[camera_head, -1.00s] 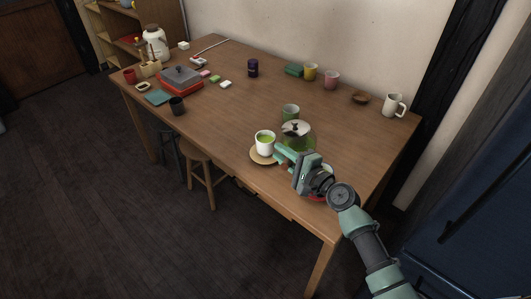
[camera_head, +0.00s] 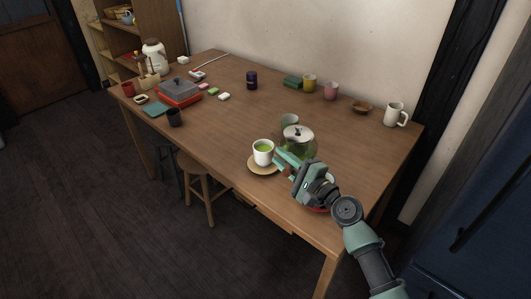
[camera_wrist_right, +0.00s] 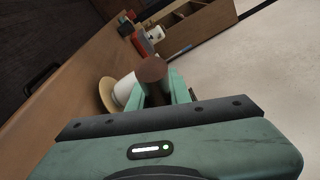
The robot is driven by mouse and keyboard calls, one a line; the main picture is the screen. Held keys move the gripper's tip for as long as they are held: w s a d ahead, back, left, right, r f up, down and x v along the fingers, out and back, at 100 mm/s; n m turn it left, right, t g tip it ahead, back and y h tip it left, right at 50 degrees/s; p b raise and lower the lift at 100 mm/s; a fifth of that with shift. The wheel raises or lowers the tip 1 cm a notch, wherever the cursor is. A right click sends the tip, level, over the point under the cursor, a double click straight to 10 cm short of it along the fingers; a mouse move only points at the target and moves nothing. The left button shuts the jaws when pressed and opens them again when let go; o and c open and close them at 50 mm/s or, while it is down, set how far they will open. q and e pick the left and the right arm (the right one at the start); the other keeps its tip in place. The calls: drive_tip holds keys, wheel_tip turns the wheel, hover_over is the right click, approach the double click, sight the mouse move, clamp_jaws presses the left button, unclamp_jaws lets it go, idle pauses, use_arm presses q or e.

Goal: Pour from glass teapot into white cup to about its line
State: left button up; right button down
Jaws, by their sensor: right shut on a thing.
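The white cup (camera_head: 263,158) holds green liquid near its rim and stands upright on a round wooden saucer (camera_head: 262,171) at the table's front side. The glass teapot (camera_head: 304,148), with a silvery lid and green liquid inside, is just right of the cup and looks about upright. I cannot tell whether it touches the table. My right gripper (camera_head: 284,163) is shut on the teapot's brown handle (camera_wrist_right: 153,72), between the cup and the teapot in the picture. The cup (camera_wrist_right: 124,88) also shows left of the fingers in the right wrist view. My left gripper is not in view.
A greenish cup (camera_head: 289,121) stands close behind the teapot. A red-rimmed thing (camera_head: 318,209) is partly hidden under my right arm. The table's middle is clear.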

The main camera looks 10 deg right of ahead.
use_arm(q)
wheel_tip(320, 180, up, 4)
drive_tip(key=p, duration=0.5)
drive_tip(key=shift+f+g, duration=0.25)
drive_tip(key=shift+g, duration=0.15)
idle(0.8)
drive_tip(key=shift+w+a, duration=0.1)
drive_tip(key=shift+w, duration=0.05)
